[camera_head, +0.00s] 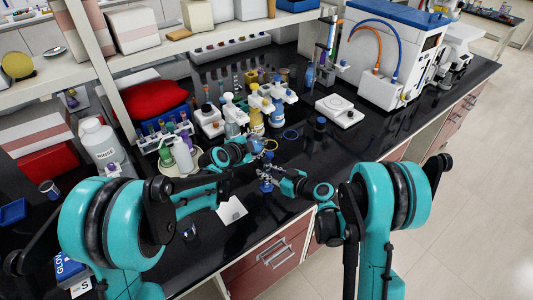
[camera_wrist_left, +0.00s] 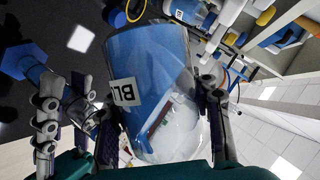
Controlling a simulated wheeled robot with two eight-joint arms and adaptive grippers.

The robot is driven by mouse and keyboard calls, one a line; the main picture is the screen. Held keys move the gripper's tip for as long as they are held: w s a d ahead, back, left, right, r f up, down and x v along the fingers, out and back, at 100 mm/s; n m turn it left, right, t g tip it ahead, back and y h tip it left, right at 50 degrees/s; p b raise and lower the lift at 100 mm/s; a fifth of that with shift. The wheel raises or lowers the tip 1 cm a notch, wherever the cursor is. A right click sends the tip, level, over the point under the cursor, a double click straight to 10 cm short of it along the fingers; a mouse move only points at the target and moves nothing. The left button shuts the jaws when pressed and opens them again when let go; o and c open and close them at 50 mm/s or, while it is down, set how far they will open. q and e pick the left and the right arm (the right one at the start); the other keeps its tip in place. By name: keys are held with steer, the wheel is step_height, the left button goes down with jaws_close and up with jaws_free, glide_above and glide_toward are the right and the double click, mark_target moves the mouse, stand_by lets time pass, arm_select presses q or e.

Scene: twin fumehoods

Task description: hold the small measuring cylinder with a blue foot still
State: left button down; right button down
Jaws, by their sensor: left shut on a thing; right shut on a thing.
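The small measuring cylinder with a blue foot (camera_head: 266,186) stands out over the black bench near its front edge. My right gripper (camera_head: 274,182) comes in from the right and is shut on it. In the left wrist view its blue foot (camera_wrist_left: 22,62) shows at the left, with the tube partly hidden by a finger. My left gripper (camera_head: 254,148) is shut on a clear glass vessel with blue in it and a label starting "BL" (camera_wrist_left: 155,85). The vessel is close to the cylinder; I cannot tell whether they touch.
A rinse bottle (camera_head: 101,145) and a tube rack (camera_head: 166,133) stand at the left. Several bottles (camera_head: 255,108) stand behind the grippers. A white hotplate (camera_head: 340,112) is to the right. A white paper (camera_head: 231,211) lies at the front. Bench is clear right of the grippers.

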arm_select(q)
step_height(320, 180, up, 8)
steer(key=d+n+g+h, duration=0.1)
steer(key=n+g+h, duration=0.1)
steer(key=n+h, duration=0.2)
steer(key=shift+s+n+g, duration=0.4)
steer(key=shift+n, duration=0.6)
step_height(320, 180, down, 3)
steer(key=shift+d+r+m, duration=0.1)
steer(key=shift+m, duration=0.2)
